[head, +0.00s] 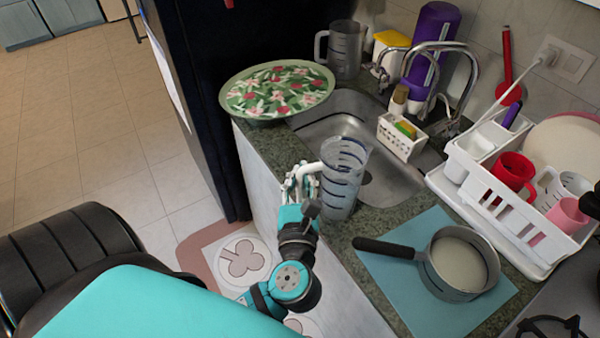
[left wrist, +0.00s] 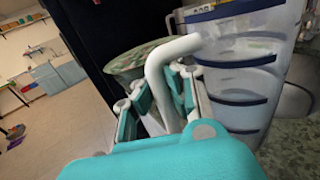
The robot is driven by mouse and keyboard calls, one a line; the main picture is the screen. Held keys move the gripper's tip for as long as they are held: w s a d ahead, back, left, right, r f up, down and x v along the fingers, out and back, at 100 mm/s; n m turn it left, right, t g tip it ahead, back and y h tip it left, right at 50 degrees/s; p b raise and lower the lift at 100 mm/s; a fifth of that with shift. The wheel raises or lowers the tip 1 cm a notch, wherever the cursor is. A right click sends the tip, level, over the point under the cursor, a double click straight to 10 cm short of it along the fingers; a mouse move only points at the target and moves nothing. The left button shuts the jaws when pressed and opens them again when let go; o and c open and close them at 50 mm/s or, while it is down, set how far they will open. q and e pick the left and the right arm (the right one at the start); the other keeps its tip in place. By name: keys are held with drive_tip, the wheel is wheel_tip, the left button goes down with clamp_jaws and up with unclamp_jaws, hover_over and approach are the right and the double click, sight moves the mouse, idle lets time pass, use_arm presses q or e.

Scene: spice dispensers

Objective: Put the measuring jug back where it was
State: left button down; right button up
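A clear measuring jug (head: 343,178) with dark blue bands and a white handle is upright at the counter's front edge, by the sink's near left corner. It also shows close up in the left wrist view (left wrist: 240,75). My left gripper (head: 300,182) is at the jug's handle; its fingers (left wrist: 160,95) lie on both sides of the handle and look shut on it. I cannot tell whether the jug's base touches the counter. A second, similar jug (head: 345,48) stands at the back, left of the tap. My right gripper is not in view.
A flowered round tray (head: 277,90) lies on the counter's left end. The sink (head: 370,125) is behind the jug, with a white sponge caddy (head: 401,138). A saucepan (head: 458,265) on a blue mat (head: 395,275) and a dish rack (head: 500,215) crowd the right.

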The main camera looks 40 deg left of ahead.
use_arm(q)
drive_tip(key=c, duration=2)
unclamp_jaws()
drive_tip(key=shift+f, duration=0.2)
drive_tip(key=o, duration=0.5)
drive_tip(key=shift+r, duration=0.1)
